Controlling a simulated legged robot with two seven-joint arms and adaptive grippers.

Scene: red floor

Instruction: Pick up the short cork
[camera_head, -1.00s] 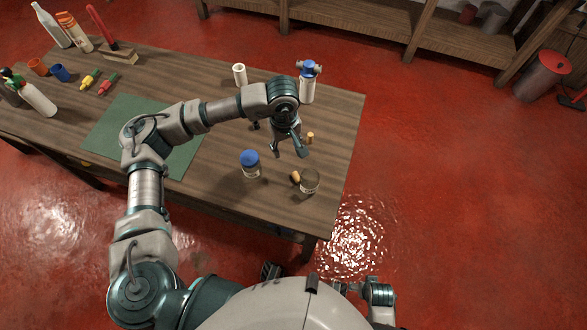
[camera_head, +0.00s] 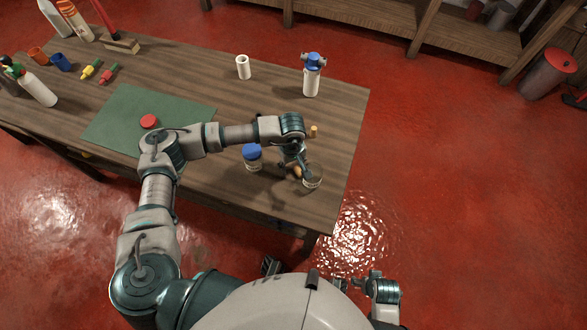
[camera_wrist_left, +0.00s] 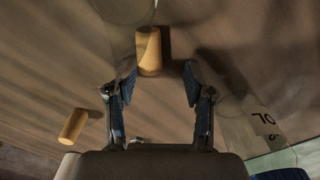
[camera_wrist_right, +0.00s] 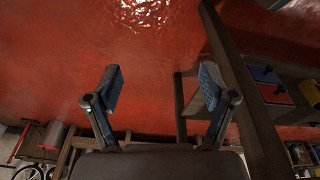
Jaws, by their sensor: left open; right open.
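One cork (camera_head: 313,131) stands on the table to the right of my left arm. I cannot tell for sure which cork is shorter. My left gripper (camera_head: 294,166) is open and low over the cork by the jar. In the left wrist view this cork (camera_wrist_left: 148,51) lies just beyond the fingertips (camera_wrist_left: 160,82), slightly left of the middle, and nothing is gripped. The other cork (camera_wrist_left: 73,126) is outside the left finger. My right gripper (camera_wrist_right: 158,85) is open and empty over the red floor.
A blue-lidded jar (camera_head: 252,158) stands close left of my left gripper. A white cylinder (camera_head: 243,67) and a blue-topped bottle (camera_head: 312,76) stand at the back. A red lid (camera_head: 149,121) is on the green mat (camera_head: 115,125). The table's right edge is near the jar.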

